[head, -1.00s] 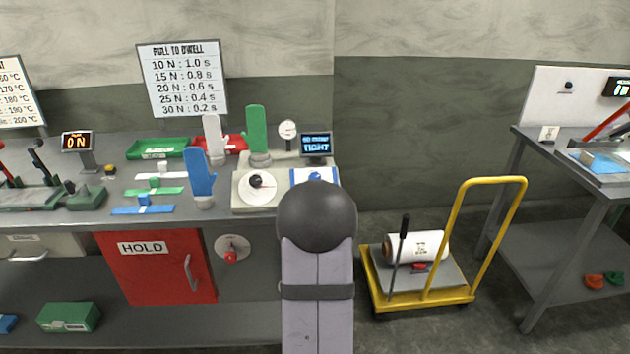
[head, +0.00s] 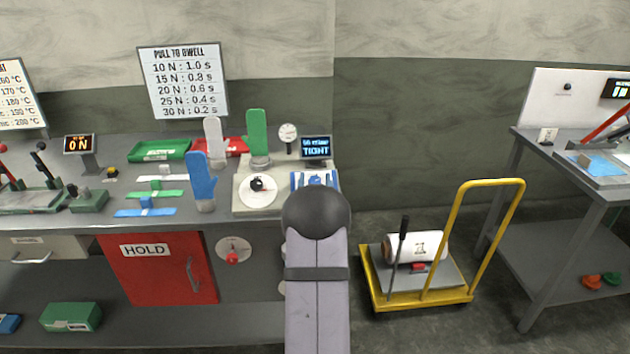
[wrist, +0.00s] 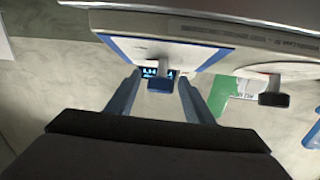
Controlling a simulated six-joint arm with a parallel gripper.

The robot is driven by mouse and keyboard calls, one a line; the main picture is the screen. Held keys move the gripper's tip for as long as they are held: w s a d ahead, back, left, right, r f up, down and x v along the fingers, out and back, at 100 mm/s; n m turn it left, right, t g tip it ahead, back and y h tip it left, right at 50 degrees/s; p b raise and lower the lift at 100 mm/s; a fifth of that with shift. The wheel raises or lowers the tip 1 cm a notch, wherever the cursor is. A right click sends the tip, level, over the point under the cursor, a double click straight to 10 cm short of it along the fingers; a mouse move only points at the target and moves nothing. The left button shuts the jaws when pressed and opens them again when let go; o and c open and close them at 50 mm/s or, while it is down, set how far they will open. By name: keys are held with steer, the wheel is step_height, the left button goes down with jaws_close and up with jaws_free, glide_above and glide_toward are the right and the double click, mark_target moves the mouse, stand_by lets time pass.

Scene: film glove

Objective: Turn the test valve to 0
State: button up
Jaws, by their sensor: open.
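In the head view this plate (head: 297,181) lies on the bench below a small display (head: 316,148) reading "TIGHT", partly hidden by my arm. My gripper (wrist: 159,78) is open, its two blue-grey fingers either side of the knob in the picture. I cannot tell whether they touch it. The knob's pointer and scale are not readable. In the head view my gripper is hidden behind my arm.
Left of the plate is a black knob on a white dial (head: 257,191). Green (head: 258,135), white (head: 214,138) and blue (head: 202,178) glove forms stand nearby. A round gauge (head: 288,132) stands behind. A yellow cart (head: 418,300) is on the floor at right.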

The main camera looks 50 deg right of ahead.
steer(key=c, duration=1.1)
steer(key=shift+o, duration=0.3)
steer(key=shift+f+n+t+y+b, duration=0.1)
steer(key=shift+n+t+y+b, duration=0.2)
steer(key=shift+n+b, duration=0.2)
steer(key=n+t+y+b, duration=0.1)
steer(key=n, duration=0.1)
steer(key=shift+s+n+t+y, duration=0.1)
steer(key=shift+n+t+y, duration=0.2)
steer(key=shift+t+y, duration=0.1)
steer(key=n+t+y, duration=0.1)
steer(key=n+y, duration=0.2)
steer(key=shift+d+t, duration=0.1)
steer(key=shift+t, duration=0.3)
steer(key=n+y+p, duration=0.1)
steer(key=n+y, duration=0.2)
steer(key=n+y+p, duration=0.1)
steer(key=n, duration=0.1)
steer(key=shift+r+t+y+p, duration=0.3)
steer(key=shift+t+p, duration=0.05)
steer(key=shift+t, duration=0.05)
steer(key=shift+a+f+n+g+y+p, duration=0.1)
steer(key=shift+n+g+y+p, duration=0.45)
steer(key=shift+n+y, duration=0.95)
steer(key=shift+a+f+n+g+y+p, duration=0.1)
steer(key=shift+n+g+y+p, duration=0.15)
steer(key=shift+n+y+p, duration=0.95)
steer(key=shift+n+y, duration=0.4)
steer(key=shift+n, duration=0.1)
